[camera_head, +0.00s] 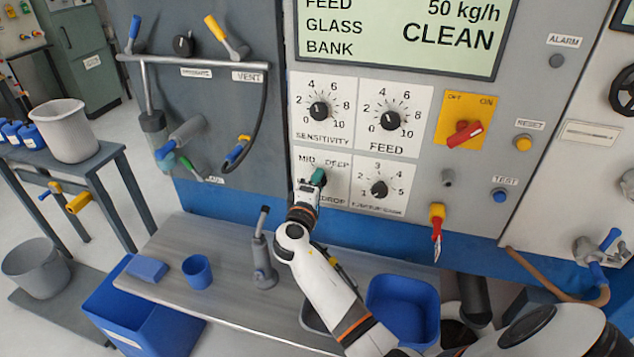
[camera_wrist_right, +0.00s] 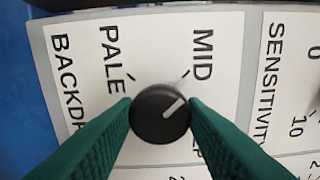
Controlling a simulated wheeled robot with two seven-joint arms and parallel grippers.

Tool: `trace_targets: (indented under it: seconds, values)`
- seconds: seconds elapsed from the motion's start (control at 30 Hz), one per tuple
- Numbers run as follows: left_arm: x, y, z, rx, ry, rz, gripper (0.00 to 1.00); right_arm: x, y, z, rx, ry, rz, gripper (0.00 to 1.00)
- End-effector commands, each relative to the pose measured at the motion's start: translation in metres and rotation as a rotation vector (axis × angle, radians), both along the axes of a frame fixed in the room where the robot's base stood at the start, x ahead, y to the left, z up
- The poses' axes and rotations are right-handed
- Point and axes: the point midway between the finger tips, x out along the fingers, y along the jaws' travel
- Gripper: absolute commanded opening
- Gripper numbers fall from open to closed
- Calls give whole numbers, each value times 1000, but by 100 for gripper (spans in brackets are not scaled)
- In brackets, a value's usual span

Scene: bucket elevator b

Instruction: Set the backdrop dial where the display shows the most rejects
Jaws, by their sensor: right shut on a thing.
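The backdrop dial (camera_wrist_right: 160,114) is a black knob with a white pointer line, in the right wrist view. Its pointer aims up and right, near the MID tick but turned somewhat toward DEEP. PALE and MID labels show; DEEP is mostly hidden by a finger. My right gripper (camera_wrist_right: 160,120) has its green fingers shut on the dial's two sides. In the head view my right gripper (camera_head: 318,178) covers the dial on the lower left plate. The display (camera_head: 400,35) reads FEED 50 kg/h, GLASS BANK, CLEAN; its top is cut off and no reject count shows. My left gripper is out of view.
Sensitivity (camera_head: 319,111), feed (camera_head: 390,120) and another dial (camera_head: 379,189) sit close around the backdrop dial. A red switch handle (camera_head: 464,136) is to the right. Below, a bench (camera_head: 232,303) carries a blue cup (camera_head: 197,271), a grey lever stand (camera_head: 262,262) and a blue bin (camera_head: 403,309).

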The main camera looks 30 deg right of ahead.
Motion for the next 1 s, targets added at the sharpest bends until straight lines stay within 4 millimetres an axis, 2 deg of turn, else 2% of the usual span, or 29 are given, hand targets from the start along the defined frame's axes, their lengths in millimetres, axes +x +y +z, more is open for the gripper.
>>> trace_targets:
  seconds: [0.67, 0.7, 0.8, 1.0]
  values:
    - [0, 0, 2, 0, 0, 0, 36, 0, 1, -2, -35, 46, 1, 15]
    - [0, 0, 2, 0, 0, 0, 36, 0, 1, -2, -36, 45, 1, 44]
    - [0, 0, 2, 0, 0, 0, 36, 0, 0, -1, -36, 45, 1, 59]
    - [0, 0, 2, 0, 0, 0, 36, 0, 0, -1, -36, 43, 1, 59]
